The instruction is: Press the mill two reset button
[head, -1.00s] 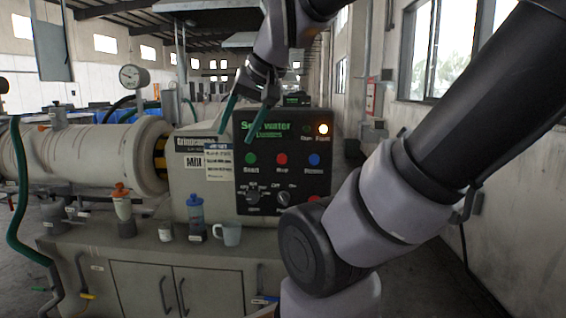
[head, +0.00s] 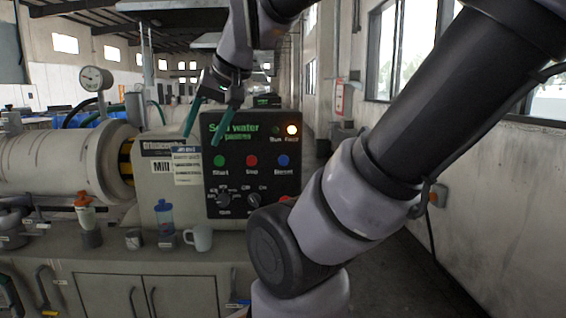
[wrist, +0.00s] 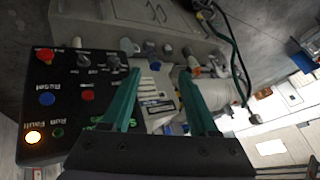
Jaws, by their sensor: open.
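The black control panel (head: 230,205) stands on the machine's end, ahead in the head view. Its blue button (head: 283,160), labelled Reset, is right of the red Stop button (head: 251,161) and green Start button (head: 219,161). The amber Fault lamp (head: 291,130) is lit. A sign (head: 162,166) reads "Mill"; a paper note (head: 187,165) beside it seems to cover its number. My gripper (head: 203,138), with green fingers, is open and empty before the panel's upper left, apart from the blue button. In the wrist view the blue button (wrist: 47,98) lies left of my gripper (wrist: 159,72).
A bottle (head: 164,216), a white mug (head: 199,238) and an orange-capped bottle (head: 86,212) stand on the cabinet ledge below. Rotary switches (head: 223,199) and a red button (head: 288,200) sit low on the panel. A wall with windows runs along the right.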

